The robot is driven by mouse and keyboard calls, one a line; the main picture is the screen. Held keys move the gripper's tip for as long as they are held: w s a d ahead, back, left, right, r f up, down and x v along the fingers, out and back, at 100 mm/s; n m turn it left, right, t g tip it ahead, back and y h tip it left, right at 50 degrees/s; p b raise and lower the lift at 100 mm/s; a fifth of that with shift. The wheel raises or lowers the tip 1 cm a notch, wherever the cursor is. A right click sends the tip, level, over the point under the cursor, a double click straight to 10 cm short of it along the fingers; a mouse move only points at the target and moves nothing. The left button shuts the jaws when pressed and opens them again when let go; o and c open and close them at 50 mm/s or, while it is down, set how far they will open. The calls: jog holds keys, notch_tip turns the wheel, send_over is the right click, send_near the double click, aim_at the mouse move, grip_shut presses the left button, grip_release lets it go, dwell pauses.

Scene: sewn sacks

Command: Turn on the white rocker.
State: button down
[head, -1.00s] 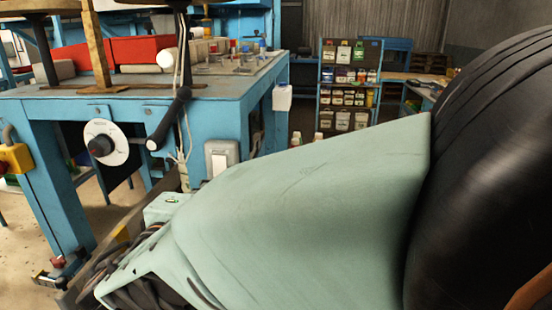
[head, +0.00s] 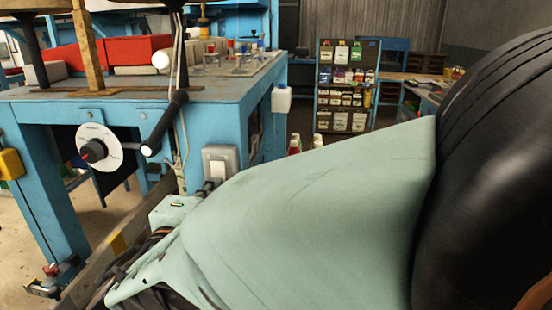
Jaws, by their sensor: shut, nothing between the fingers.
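The white rocker (head: 217,168) sits in a pale grey plate on the blue bench's right-hand leg, in the middle of the head view. Its lower edge is close to a small dark tip that seems to be my gripper (head: 208,188), showing past the edge of my pale green arm. The gripper looks shut and holds nothing that I can see. Most of it is hidden behind the arm. I cannot tell whether the tip touches the rocker, nor which way the rocker is tipped.
A white dial with a dark knob (head: 94,150) and a black lever (head: 164,123) are on the bench front, left of the rocker. A white box (head: 281,99) hangs at the bench corner. Cables run down between lever and rocker. My arm fills the right foreground.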

jog(key=shift+w+f+t+b, duration=0.1)
jog(key=shift+w+t+b, duration=0.2)
jog(key=shift+b, duration=0.75)
jog(key=shift+s+r+p, duration=0.15)
jog(key=shift+r+p, duration=0.05)
jog(key=shift+p, duration=0.5)
